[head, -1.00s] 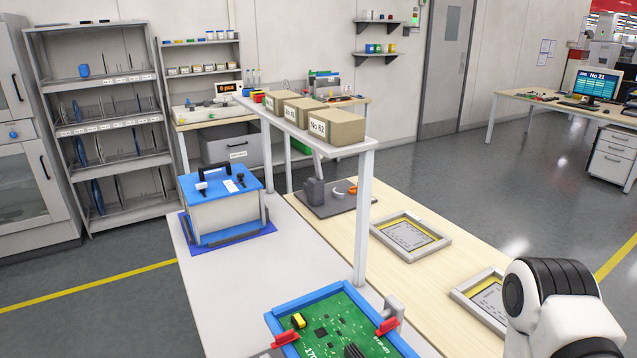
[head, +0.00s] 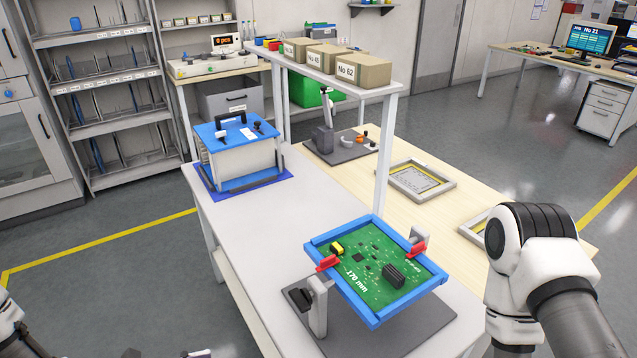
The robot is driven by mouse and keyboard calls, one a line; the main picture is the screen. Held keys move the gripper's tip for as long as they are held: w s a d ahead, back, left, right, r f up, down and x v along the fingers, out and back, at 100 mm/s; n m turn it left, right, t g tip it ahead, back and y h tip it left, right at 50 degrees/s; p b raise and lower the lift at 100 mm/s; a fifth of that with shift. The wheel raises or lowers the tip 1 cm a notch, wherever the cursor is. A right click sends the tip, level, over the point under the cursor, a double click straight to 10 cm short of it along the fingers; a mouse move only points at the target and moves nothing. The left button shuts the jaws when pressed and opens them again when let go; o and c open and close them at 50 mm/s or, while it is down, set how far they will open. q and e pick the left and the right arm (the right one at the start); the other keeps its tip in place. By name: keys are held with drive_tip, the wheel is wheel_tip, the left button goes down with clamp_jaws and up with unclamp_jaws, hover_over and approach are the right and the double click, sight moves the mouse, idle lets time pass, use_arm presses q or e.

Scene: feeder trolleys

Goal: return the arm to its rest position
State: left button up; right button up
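My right arm (head: 535,250) comes in at the right edge, white and black, its bulky joint beside the work table. Its gripper is below the picture and out of view. Of my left arm only a sliver (head: 12,330) shows at the lower left. Small dark and grey parts at the bottom edge, left of the middle, seem to belong to its gripper; whether it is open or shut is hidden. A green circuit board (head: 370,262) sits tilted in a blue frame (head: 366,313) with red clamps, on a stand over a dark base plate (head: 432,328).
The white table (head: 265,222) bears a blue-lidded box (head: 238,155) on a blue mat. A raised shelf (head: 335,78) with several cartons stands on posts behind. A wooden table (head: 400,215) with framed trays lies right. Open floor (head: 110,290) is at the left.

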use_arm(q)
drive_tip(key=s+d+f+m+g+y, duration=0.2)
drive_tip(key=s+f+m+y, duration=0.15)
drive_tip(key=f, duration=0.35)
drive_tip(key=s+d+f+m+g+y, duration=0.2)
drive_tip(key=s+f+m+y, duration=0.1)
drive_tip(key=f+m+y, duration=0.25)
drive_tip(key=s+a+f+m+g+y, duration=0.2)
drive_tip(key=s+a+m+y, duration=0.4)
drive_tip(key=m, duration=0.8)
drive_tip(key=shift+s+a+f+m, duration=0.3)
drive_tip(key=shift+a+f, duration=0.25)
drive_tip(key=shift+a, duration=0.7)
